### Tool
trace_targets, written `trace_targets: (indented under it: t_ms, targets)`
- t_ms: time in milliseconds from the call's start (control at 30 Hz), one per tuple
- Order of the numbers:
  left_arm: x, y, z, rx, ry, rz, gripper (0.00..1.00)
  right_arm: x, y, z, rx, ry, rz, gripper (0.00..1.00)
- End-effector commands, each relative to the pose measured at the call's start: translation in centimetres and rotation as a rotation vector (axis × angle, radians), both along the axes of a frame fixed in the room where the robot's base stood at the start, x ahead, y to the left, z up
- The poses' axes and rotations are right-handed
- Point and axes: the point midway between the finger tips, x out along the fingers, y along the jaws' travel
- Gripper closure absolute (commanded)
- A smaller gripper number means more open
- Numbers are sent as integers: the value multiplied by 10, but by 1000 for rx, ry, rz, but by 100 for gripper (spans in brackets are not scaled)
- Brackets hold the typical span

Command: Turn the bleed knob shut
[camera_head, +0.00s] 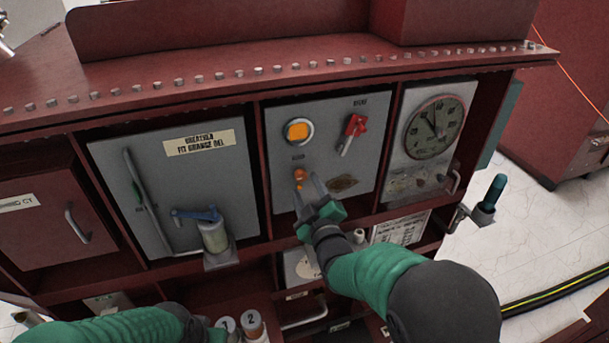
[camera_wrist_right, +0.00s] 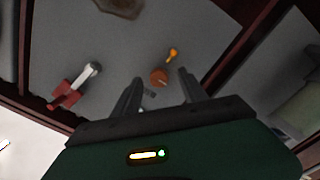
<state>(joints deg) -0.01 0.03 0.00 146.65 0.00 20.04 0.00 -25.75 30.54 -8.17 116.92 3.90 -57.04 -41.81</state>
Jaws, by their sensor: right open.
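The bleed knob (camera_head: 299,174) is a small orange knob on the grey middle panel, under a small label. In the right wrist view the knob (camera_wrist_right: 158,77) shows as a round orange-brown piece between the fingertips, with a smaller orange part (camera_wrist_right: 172,54) beside it. My right gripper (camera_head: 307,187) is open, its two fingers pointing at the panel just below and around the knob. I cannot tell whether they touch it. In the wrist view the gripper (camera_wrist_right: 160,83) has nothing between its fingers that is clearly held.
Above the knob are an orange lamp (camera_head: 299,131) and a red-handled lever (camera_head: 353,132). A gauge (camera_head: 434,127) is at right. A blue-handled valve (camera_head: 212,230) juts out at left, a teal-gripped handle (camera_head: 489,197) at right. Numbered bottles (camera_head: 252,324) stand low in front.

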Motion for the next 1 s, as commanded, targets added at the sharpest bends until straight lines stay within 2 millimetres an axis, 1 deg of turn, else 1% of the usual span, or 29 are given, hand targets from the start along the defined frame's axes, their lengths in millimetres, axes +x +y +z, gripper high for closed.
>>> trace_targets:
  t_ms: [33,100,200,300,467,500,867,900,1000]
  targets:
    - [0,0,7,0,0,0,64,9,2,3,0,0,0,50]
    - [0,0,9,0,0,0,64,19,4,3,1,-1,0,50]
    - [0,0,11,0,0,0,64,28,6,2,2,0,-1,50]
    - [0,0,11,0,0,0,64,32,5,0,4,0,-1,50]
    - [0,0,10,0,0,0,64,33,5,-1,4,1,-1,50]
    - [0,0,10,0,0,0,64,33,6,-1,3,1,-1,51]
    - [0,0,10,0,0,0,64,31,8,1,3,-2,0,98]
    - [0,0,10,0,0,0,64,31,8,1,3,-3,1,100]
    - [0,0,10,0,0,0,64,31,9,2,4,-4,3,100]
